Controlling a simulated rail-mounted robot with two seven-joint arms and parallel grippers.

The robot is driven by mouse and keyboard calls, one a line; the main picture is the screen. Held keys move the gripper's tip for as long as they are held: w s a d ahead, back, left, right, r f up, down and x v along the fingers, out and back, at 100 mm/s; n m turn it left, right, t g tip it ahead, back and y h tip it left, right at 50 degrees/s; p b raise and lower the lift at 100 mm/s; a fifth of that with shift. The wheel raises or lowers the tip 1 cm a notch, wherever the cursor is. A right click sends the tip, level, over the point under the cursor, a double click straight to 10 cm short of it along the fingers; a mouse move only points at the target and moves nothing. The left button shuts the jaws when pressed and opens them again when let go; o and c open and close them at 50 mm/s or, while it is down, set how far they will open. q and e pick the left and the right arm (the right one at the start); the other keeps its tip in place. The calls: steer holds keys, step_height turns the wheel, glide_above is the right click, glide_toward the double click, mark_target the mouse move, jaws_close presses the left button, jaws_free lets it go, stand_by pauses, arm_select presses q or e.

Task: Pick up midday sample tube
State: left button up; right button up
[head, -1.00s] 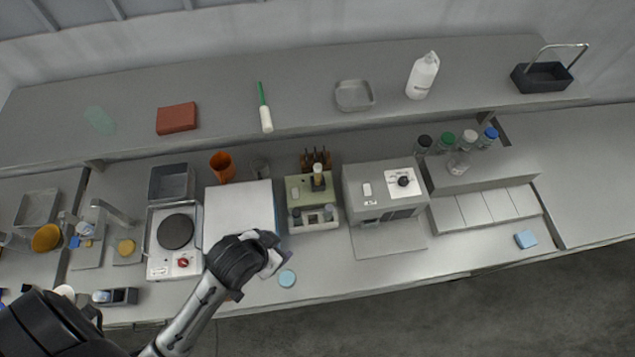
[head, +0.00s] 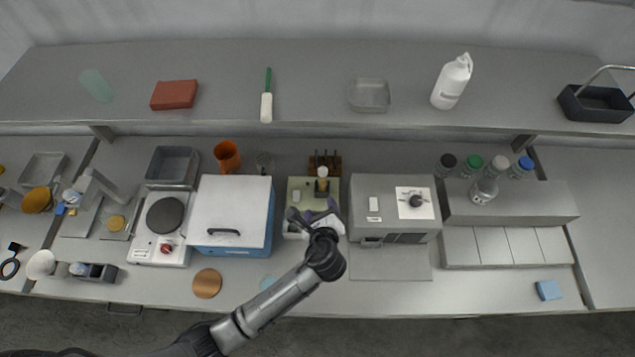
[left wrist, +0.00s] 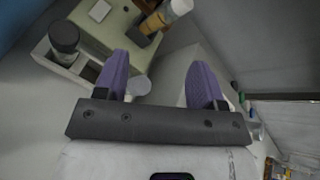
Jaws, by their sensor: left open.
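A pale green stand (head: 299,187) in the head view has a tray at its front, partly hidden by my left gripper (head: 314,212). The gripper is open over this front tray. In the left wrist view, the purple fingers (left wrist: 160,68) are spread apart. A dark-capped vial (left wrist: 64,38) stands in the white tray, left of the fingers. A pale round top (left wrist: 138,85) shows beside the left finger; I cannot tell whether it touches. An upright tube with an amber part (left wrist: 178,8) is farther back. I cannot read which is the midday tube. My right gripper is out of view.
A white-lidded blue box (head: 232,205) stands left of the stand, and a grey instrument with a knob (head: 392,208) close on its right. A shelf (head: 320,85) overhangs behind.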

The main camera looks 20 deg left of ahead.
mark_target(323, 178)
arm_select(q)
steer(key=m, duration=0.4)
steer(key=r+m+t, duration=0.1)
steer(key=m, duration=0.2)
steer(key=shift+w+d+h, duration=0.15)
steer(key=shift+w+h, duration=0.15)
steer(key=shift+w, duration=0.05)
steer(key=x, duration=1.3)
steer(key=shift+w+f+b, duration=0.25)
steer(key=shift+f+b, duration=0.05)
steer(key=shift+c, duration=0.2)
jaws_close()
